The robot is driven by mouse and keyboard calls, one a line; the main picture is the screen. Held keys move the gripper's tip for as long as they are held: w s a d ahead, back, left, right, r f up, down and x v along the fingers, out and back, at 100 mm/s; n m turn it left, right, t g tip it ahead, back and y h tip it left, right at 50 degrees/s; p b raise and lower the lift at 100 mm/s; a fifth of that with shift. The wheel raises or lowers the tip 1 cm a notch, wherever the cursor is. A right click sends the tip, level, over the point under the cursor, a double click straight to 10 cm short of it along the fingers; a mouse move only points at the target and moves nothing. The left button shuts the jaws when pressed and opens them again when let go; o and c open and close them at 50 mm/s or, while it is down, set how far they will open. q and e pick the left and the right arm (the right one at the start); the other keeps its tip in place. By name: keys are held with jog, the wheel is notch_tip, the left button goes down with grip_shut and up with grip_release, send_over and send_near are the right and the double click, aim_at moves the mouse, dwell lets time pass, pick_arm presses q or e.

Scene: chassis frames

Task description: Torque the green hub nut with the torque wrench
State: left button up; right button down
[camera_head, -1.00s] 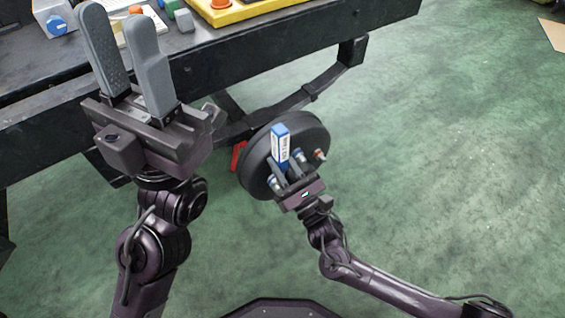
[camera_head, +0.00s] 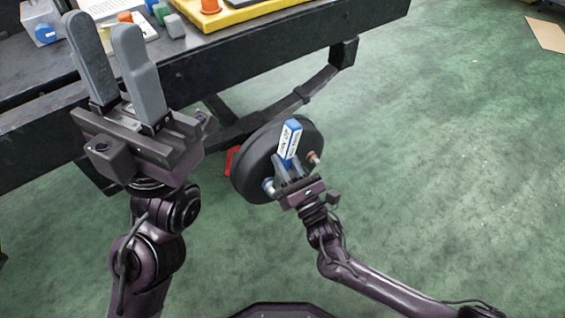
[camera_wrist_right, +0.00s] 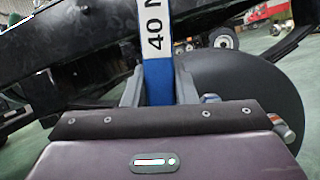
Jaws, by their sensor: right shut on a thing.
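The torque wrench (camera_head: 290,140) is blue with a white label. My right gripper (camera_head: 291,172) is shut on it in front of the hub. In the right wrist view the wrench (camera_wrist_right: 156,75) stands upright between the fingers, its label reading "40". The round black hub (camera_head: 250,165) carries studs or nuts with blue (camera_head: 268,186) and red (camera_head: 313,157) ends. I cannot make out a green nut; the wrench and gripper cover part of the hub face. My left gripper (camera_head: 108,70) is open and empty, raised in front of the bench, fingers upward.
A dark bench (camera_head: 250,70) spans the top left. On it are a yellow tray (camera_head: 240,12), an orange cone-like piece (camera_head: 209,6), and small blocks. A dark bar (camera_head: 270,115) runs behind the hub.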

jog(key=shift+r, duration=0.1)
jog(key=shift+w+d+f+m+t+h, duration=0.25)
jog(key=shift+w+d+m+h, duration=0.2)
jog(key=shift+m, duration=0.55)
jog(key=shift+s+r, duration=0.1)
jog(key=shift+s+a+r+n+y+p, duration=0.15)
jog(key=shift+s+a+n+y+p, duration=0.25)
jog(key=shift+n, duration=0.45)
jog(key=shift+s+a+r+n+y+p, duration=0.1)
jog(key=shift+s+a+n+y+p, duration=0.15)
jog(key=shift+a+n+y, duration=0.45)
jog(key=shift+s+d+h, duration=0.1)
jog(key=shift+d+h, duration=0.15)
jog(key=shift+d, duration=0.05)
jog(key=shift+s+d+p, duration=0.8)
jog(key=shift+s, duration=0.3)
jog(key=shift+s+d, duration=0.1)
